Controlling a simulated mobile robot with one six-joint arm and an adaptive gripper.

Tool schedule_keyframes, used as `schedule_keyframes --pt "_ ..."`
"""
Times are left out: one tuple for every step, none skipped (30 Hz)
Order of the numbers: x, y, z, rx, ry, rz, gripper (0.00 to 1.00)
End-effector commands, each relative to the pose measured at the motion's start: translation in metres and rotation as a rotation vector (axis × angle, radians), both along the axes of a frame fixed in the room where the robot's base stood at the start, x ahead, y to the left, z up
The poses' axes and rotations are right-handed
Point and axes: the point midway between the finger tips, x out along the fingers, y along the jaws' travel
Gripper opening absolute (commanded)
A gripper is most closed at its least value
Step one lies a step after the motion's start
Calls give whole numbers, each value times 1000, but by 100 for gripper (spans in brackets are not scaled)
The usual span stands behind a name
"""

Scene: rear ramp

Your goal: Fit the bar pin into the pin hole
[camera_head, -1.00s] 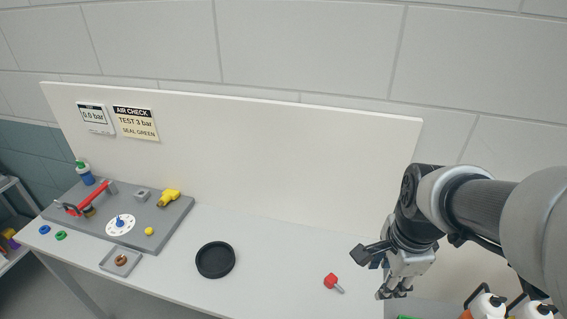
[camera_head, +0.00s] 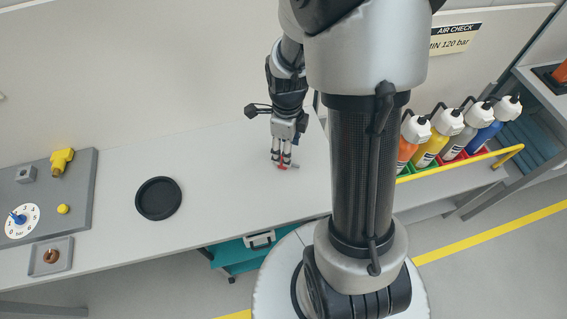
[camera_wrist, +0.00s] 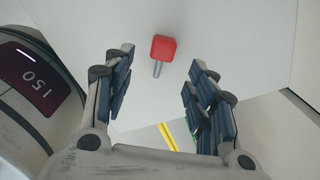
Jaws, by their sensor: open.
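The bar pin, with a red head and a thin grey shank, lies on the white bench. It shows in the wrist view (camera_wrist: 163,48) between and just beyond my open fingertips. In the head view its red part (camera_head: 283,167) shows at the fingertips of my gripper (camera_head: 281,162), which points down at the bench. In the wrist view my gripper (camera_wrist: 160,62) is open with nothing held. A small grey block (camera_head: 26,174) stands on the grey board at the left; I cannot make out the pin hole.
A black round dish (camera_head: 158,198) sits on the bench (camera_head: 215,205) left of my gripper, with clear bench between. The grey board (camera_head: 78,200) carries a yellow fitting (camera_head: 61,160) and a dial (camera_head: 20,220). Bottles (camera_head: 450,120) stand behind a yellow rail at the right.

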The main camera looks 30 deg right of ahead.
Motion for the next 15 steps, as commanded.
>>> schedule_keyframes --pt "0 0 -10 1 2 0 52" --pt "0 0 -12 0 1 0 52" --pt "0 0 -15 0 0 1 52" --pt "0 0 -17 1 1 1 52" --pt "0 0 -18 1 1 1 52" --pt "0 0 -19 1 1 1 52" --pt "0 0 -20 0 0 1 52" --pt "0 0 -21 0 0 1 52" --pt "1 0 -24 0 0 1 52" --pt "1 1 -27 0 0 1 52" --pt "2 1 -30 0 0 1 52" --pt "3 1 -36 0 0 1 52" --pt "4 1 -41 0 0 1 52" --pt "4 2 -46 0 1 1 52" --pt "6 2 -53 0 1 1 52"
